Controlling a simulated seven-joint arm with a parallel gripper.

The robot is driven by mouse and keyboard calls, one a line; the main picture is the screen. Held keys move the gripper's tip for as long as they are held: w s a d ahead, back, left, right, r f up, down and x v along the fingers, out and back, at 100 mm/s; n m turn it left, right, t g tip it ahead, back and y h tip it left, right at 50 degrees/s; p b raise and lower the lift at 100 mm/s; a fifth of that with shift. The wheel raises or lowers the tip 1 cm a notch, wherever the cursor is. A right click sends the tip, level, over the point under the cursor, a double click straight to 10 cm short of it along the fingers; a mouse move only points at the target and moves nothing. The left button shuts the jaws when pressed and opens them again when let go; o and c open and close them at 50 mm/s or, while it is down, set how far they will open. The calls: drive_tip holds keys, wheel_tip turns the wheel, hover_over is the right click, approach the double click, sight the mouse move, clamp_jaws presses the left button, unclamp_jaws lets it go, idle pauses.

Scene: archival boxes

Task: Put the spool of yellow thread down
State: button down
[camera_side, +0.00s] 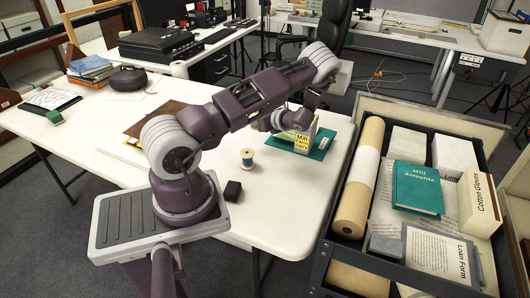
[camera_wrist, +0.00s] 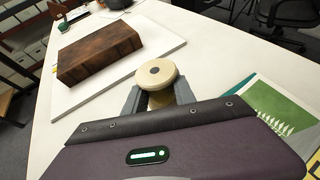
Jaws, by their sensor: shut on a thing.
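In the wrist view my gripper (camera_wrist: 158,96) is shut on a spool (camera_wrist: 157,74). Whether the spool touches the table is hidden.
The table's front right is clear.

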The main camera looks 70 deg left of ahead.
drive_tip(key=d+f+m+t, duration=0.1)
drive_tip(key=d, duration=0.2)
drive_tip(key=w+d+f+m+t, duration=0.1)
drive_tip(key=d, duration=0.3)
drive_tip(key=w+d+f+m+t+y, duration=0.1)
drive_tip(key=d, duration=0.3)
drive_tip(key=shift+w, duration=0.1)
drive_tip(key=d+m+t, duration=0.2)
drive_tip(key=d, duration=0.4)
wheel_tip(320, 180, up, 4)
drive_tip(key=m+t, duration=0.1)
drive_tip(key=t, duration=0.1)
hover_over(280, 186)
drive_tip(key=shift+y, duration=0.3)
wheel_tip(280, 186, down, 10)
drive_tip(key=shift+a, duration=0.1)
drive_tip(key=c, duration=1)
unclamp_jaws()
drive_tip(key=shift+f, duration=0.1)
drive_tip(key=shift+c, duration=0.2)
